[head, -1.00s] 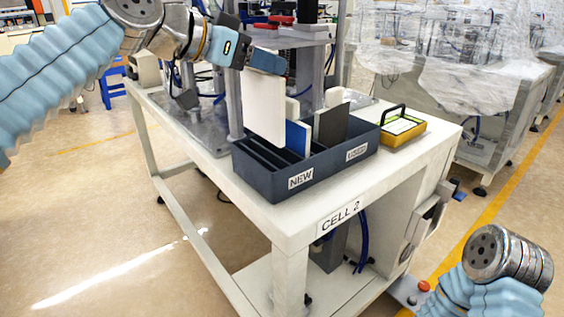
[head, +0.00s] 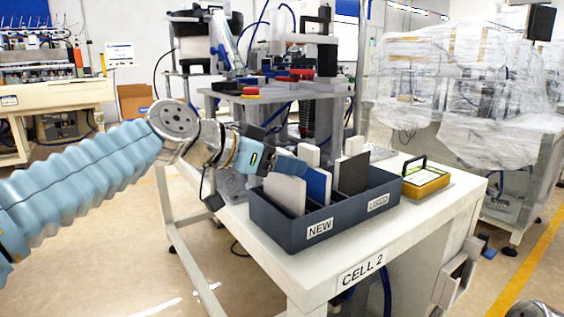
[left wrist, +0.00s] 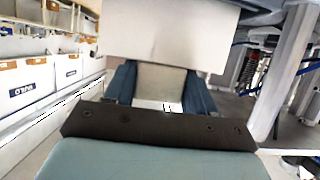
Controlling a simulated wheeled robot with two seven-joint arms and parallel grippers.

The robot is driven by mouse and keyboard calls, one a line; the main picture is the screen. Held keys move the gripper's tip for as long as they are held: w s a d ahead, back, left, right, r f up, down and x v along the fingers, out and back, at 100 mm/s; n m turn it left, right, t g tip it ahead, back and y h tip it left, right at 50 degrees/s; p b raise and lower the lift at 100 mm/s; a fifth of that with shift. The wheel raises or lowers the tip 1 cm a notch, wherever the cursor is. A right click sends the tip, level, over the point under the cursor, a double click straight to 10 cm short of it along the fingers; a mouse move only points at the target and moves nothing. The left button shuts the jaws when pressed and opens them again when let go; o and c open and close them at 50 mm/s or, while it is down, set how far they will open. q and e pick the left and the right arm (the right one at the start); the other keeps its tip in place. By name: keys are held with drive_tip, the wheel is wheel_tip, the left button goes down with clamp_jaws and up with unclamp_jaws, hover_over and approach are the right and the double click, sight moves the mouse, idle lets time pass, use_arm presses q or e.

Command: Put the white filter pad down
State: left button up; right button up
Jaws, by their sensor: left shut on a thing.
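The white filter pad (head: 285,192) is upright at the NEW end of the dark blue-grey tray (head: 340,220), its lower part inside the tray. Whether it touches the tray floor is hidden. My left gripper (head: 290,165) is shut on the pad's top edge. In the left wrist view, my left gripper's fingers (left wrist: 162,88) show with the white pad (left wrist: 170,38) beyond them. A blue pad (head: 318,185) and a dark grey pad (head: 353,173) stand farther right in the tray. My right gripper is out of view.
The tray stands on the white CELL 2 bench (head: 345,262). A yellow case with a black handle (head: 426,180) sits right of it. A metal fixture with posts (head: 325,110) rises behind the tray. Wrapped machines (head: 450,90) stand at the back right.

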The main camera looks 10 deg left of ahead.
use_arm(q)
drive_tip(key=o, duration=1.3)
drive_tip(key=shift+f, duration=0.1)
drive_tip(key=b+v, duration=0.1)
drive_tip(key=v, duration=1.1)
drive_tip(key=shift+r, duration=0.25)
